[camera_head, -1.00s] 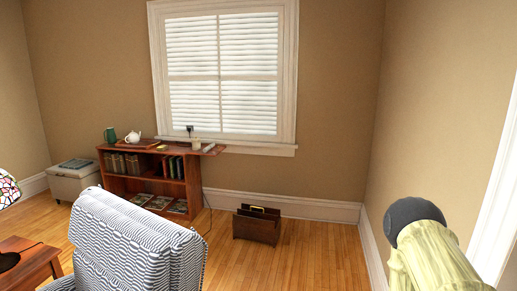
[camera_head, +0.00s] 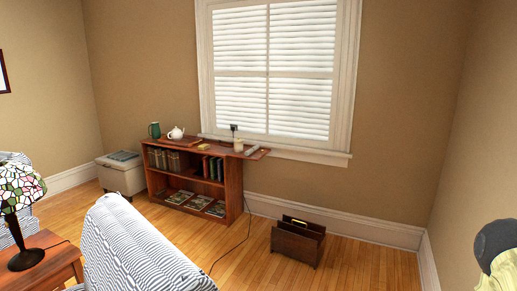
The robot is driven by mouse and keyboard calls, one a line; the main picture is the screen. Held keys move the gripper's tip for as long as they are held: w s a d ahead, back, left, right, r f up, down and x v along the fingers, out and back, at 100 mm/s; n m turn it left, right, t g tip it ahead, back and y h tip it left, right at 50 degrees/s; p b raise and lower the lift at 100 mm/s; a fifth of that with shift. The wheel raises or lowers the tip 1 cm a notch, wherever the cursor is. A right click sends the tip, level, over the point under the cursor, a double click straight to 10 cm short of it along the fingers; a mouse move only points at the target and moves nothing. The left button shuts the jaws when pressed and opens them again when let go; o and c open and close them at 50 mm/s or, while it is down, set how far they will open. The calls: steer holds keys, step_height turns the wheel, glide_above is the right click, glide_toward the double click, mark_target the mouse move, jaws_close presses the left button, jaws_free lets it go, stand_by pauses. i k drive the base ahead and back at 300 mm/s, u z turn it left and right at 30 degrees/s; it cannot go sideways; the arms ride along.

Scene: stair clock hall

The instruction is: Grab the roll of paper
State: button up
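A small pale, elongated thing (camera_head: 252,151) lies at the right end of the top of the low wooden bookcase (camera_head: 234,190), below the window. It may be the roll of paper, but it is too small to be sure. A short cream-coloured object (camera_head: 238,146) stands just left of it. My gripper is not in view; only a dark joint and a pale yellow link of my arm show at the lower right edge, far from the bookcase.
A striped armchair (camera_head: 135,250) stands in front of the bookcase. A side table (camera_head: 55,262) with a stained-glass lamp (camera_head: 20,188) is at left. A wooden magazine rack (camera_head: 297,243) stands right of the bookcase. A dark cord trails over the floor. Bare floor shows at the right.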

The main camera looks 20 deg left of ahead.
mark_target(248, 152)
steer(key=i, duration=2.2)
steer(key=u, duration=1.7)
steer(key=i, duration=1.3)
steer(key=z, duration=1.65)
steer(key=i, duration=1.15)
steer(key=u, duration=0.05)
